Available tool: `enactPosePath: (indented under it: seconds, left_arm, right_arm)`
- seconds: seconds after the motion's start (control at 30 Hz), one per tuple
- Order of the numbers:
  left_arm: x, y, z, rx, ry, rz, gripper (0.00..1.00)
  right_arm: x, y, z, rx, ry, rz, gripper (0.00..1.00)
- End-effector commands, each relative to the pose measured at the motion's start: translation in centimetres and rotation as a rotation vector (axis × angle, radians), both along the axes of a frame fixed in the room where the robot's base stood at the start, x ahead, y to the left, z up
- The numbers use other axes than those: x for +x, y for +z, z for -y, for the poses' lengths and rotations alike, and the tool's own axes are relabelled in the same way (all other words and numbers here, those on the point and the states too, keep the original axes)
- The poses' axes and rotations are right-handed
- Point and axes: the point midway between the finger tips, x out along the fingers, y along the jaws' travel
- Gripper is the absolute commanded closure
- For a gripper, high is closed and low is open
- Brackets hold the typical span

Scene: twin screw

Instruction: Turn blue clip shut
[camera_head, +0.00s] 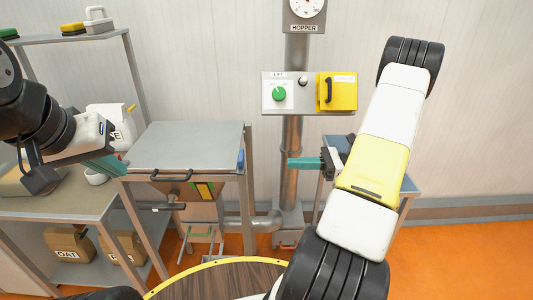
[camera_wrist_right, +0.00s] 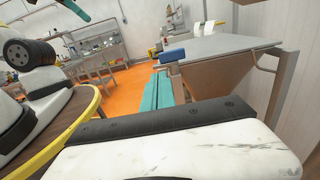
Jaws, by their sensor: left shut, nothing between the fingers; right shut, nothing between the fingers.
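The blue clip (camera_head: 240,160) sits at the right edge of the grey hopper lid (camera_head: 187,146). In the right wrist view the blue clip (camera_wrist_right: 172,56) shows at the near corner of the lid, just beyond my fingers. My right gripper (camera_head: 290,163) has its teal fingers together, pointing left, to the right of the clip and apart from it in the head view. Its teal fingers also show in the right wrist view (camera_wrist_right: 163,88). My left gripper (camera_head: 122,172) is shut and empty, by the lid's left front corner. Whether the clip is turned cannot be told.
A vertical pipe (camera_head: 293,130) stands behind the right gripper. A control box with a green knob (camera_head: 279,94) and a yellow cover (camera_head: 343,92) is above it. A black lid handle (camera_head: 171,175) is at the front. A side table (camera_head: 60,205) stands left.

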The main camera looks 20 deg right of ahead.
Motion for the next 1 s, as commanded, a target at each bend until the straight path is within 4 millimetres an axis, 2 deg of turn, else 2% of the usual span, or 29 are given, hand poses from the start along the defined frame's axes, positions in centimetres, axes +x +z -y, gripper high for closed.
enactPosePath:
  seconds: [0.3, 0.5, 0.7, 1.0]
  left_arm:
    - [0.0, 0.0, 0.0, 0.0, 0.0, 0.0, 1.0]
    - [0.0, 0.0, 0.0, 0.0, 0.0, 0.0, 1.0]
    - [0.0, 0.0, 0.0, 0.0, 0.0, 0.0, 1.0]
    - [0.0, 0.0, 0.0, 0.0, 0.0, 0.0, 1.0]
  right_arm:
    - [1.8, 0.1, -6.5, 0.0, 0.005, 0.0, 1.0]
    - [2.8, 0.1, -10.0, 0.001, 0.005, 0.0, 1.0]
    - [3.4, 0.1, -11.8, 0.0, 0.002, 0.001, 1.0]
    - [3.5, 0.0, -12.2, -0.001, 0.001, 0.001, 1.0]
